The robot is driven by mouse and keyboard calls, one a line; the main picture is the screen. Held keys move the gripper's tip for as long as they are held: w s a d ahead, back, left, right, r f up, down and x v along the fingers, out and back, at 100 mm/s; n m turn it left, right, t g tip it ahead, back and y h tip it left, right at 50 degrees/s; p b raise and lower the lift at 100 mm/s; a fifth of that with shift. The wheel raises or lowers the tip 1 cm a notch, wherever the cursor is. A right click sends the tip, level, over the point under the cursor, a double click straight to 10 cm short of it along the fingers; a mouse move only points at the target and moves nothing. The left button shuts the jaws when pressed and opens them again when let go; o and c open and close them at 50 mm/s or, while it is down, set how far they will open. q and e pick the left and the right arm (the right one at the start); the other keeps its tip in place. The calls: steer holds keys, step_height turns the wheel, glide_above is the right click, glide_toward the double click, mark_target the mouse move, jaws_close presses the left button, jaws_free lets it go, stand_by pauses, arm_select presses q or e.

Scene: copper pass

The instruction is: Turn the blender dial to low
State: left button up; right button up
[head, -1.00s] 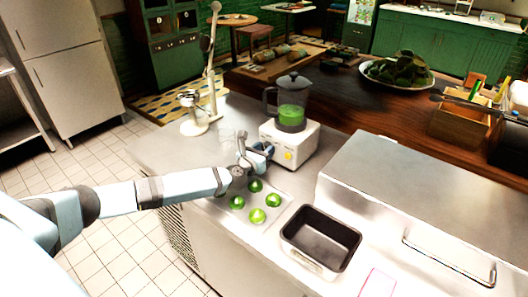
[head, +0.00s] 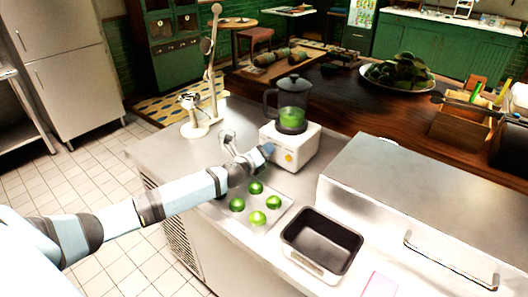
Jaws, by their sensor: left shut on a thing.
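The blender stands on the steel counter, with a white base (head: 303,141) and a clear jug (head: 293,98) holding green liquid under a dark lid. A small orange-yellow mark (head: 289,157) shows on the base's front. My left gripper (head: 265,152) is at the left part of that front face, shut on what appears to be the dial. The dial itself is hidden behind the fingers, so its setting cannot be read. My right gripper is out of view.
A tray (head: 284,207) with several green round items lies just in front of the blender. A dark-lined metal pan (head: 320,243) stands to its right. A glass (head: 227,137) and a pale stand (head: 193,130) are on the left. A large steel box (head: 420,190) fills the right.

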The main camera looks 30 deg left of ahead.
arm_select(q)
steer(key=shift+n, duration=0.4)
steer(key=o, duration=0.9)
steer(key=s, duration=0.4)
steer(key=s+r, duration=0.1)
steer(key=s, duration=0.4)
steer(key=s+b, duration=0.1)
steer(key=s, duration=0.3)
steer(key=shift+s+a+r, duration=0.2)
steer(key=shift+s, duration=0.15)
